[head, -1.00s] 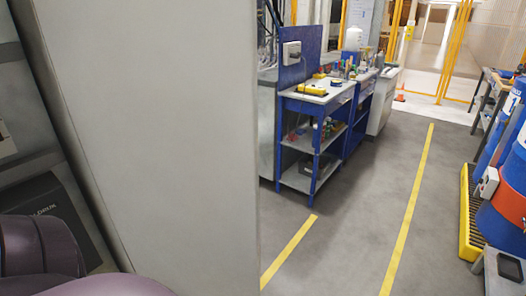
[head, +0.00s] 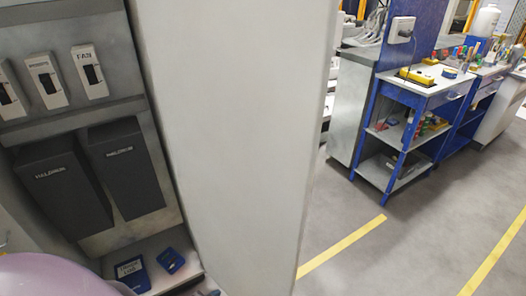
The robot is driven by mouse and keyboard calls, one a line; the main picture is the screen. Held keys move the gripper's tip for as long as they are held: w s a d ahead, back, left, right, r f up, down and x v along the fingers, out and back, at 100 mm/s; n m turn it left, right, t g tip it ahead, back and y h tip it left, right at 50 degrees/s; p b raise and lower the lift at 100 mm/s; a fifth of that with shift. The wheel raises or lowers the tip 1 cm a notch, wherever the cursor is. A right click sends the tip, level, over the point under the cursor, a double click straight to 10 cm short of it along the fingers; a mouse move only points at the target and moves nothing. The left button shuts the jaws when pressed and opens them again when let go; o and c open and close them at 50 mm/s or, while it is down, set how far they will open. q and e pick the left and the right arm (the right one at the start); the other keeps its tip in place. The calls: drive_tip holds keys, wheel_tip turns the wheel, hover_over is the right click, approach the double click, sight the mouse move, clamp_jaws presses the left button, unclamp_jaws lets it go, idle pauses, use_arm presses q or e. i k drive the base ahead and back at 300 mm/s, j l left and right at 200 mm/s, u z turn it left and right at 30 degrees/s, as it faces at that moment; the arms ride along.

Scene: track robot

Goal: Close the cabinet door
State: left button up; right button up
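The cabinet door (head: 235,130) is a tall light-grey panel standing open across the middle of the head view. The open cabinet (head: 95,130) is to its left, with switches on the upper panel, two dark grey boxes below them and small blue items on the bottom shelf. A rounded pinkish-purple part of my own arm shows at the lower left corner, in front of the cabinet. No gripper fingers can be made out, so I cannot see whether either one touches the door.
A blue workbench (head: 400,130) with tools and shelves stands beyond the door on the right. Yellow lines (head: 345,247) mark the grey floor, which is clear between the door and the right edge.

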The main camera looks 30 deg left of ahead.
sight(241, 85)
drive_tip(key=l+u, duration=0.15)
drive_tip(key=u, duration=0.25)
drive_tip(key=i+l+u, duration=0.1)
drive_tip(key=u, duration=0.3)
drive_tip(key=l+u, duration=0.25)
drive_tip(key=u, duration=0.15)
